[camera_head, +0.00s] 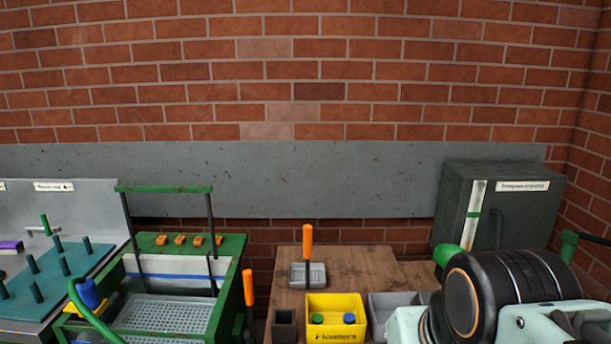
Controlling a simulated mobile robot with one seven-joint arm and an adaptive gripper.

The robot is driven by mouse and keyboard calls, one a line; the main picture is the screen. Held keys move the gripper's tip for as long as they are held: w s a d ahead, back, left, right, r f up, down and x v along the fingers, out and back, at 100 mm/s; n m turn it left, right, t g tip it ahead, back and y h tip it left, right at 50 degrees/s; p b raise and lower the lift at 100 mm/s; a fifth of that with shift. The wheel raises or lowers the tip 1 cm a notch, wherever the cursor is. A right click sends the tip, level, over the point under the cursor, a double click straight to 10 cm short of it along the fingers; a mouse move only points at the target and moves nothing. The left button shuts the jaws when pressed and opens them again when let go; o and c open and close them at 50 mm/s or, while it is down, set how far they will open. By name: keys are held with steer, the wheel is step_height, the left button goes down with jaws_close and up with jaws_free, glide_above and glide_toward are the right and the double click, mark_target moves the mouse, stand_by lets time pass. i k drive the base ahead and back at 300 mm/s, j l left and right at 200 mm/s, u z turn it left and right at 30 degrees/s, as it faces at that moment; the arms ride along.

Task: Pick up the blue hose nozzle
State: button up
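The blue hose nozzle (88,292) is at the lower left, at the end of a green hose (84,312). My gripper is not in view. Dark and pale green parts that look like my arm fill the lower right, far from the nozzle.
A teal peg board (52,283) stands left of the station. To the right is a wooden table (283,260) with a yellow bin (335,301), a grey bin (385,308) and an orange-handled tool (308,244). A dark grey cabinet (520,218) stands behind my arm. A green-topped frame (165,189) rises over the station.

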mark_target(88, 291)
steer(key=u, duration=1.65)
steer(key=i+j+z, duration=0.1)
steer(key=z, duration=0.95)
steer(key=i+j+z, duration=0.15)
steer(key=j+z, duration=0.15)
steer(key=i+j+z, duration=0.15)
steer(key=j+z, duration=0.15)
steer(key=i+j+z, duration=0.1)
steer(key=j+z, duration=0.15)
steer(key=j, duration=0.55)
steer(key=j+z, duration=0.25)
steer(key=j, duration=0.6)
